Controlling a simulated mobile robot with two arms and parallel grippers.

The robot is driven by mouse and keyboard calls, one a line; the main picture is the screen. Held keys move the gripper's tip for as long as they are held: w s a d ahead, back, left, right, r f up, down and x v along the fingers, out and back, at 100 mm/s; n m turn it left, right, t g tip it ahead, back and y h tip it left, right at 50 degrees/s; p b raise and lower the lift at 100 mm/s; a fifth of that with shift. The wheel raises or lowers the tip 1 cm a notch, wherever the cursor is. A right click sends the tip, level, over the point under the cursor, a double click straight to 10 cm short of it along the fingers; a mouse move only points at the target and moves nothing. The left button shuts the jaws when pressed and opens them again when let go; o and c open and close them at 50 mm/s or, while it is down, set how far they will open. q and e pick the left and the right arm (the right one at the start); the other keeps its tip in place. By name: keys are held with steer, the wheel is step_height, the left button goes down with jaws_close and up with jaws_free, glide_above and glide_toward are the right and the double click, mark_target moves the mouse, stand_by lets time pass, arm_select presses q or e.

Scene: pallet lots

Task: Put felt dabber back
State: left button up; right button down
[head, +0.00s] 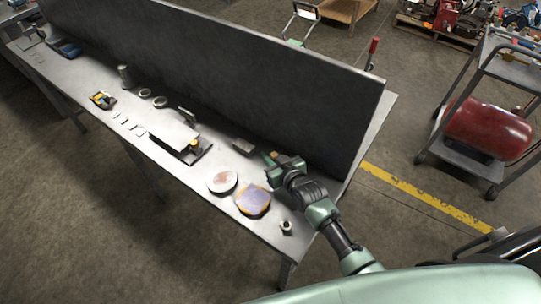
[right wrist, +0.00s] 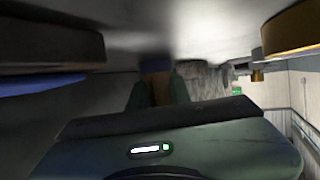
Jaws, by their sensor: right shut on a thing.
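My right gripper (head: 271,158) is over the right part of the grey workbench, close to the tall dark panel. In the right wrist view its two green fingers (right wrist: 156,90) are shut on a small brown thing with a dark bluish end, which looks like the felt dabber (right wrist: 156,84). In the head view the held thing is mostly hidden by the gripper, and I cannot tell whether it touches the bench. A dark grey block (head: 243,147) lies just left of the gripper. My left gripper is not in view.
A small metal cup or nut (head: 286,227) is near the right end. A metal plate (head: 174,134) lies farther left. The dark panel (head: 250,85) blocks the back.

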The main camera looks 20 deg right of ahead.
steer(key=shift+f, duration=0.15)
steer(key=c, duration=1.3)
jaws_free()
steer(key=shift+s+r, duration=0.1)
steer(key=shift+r, duration=0.15)
steer(key=v, duration=1.2)
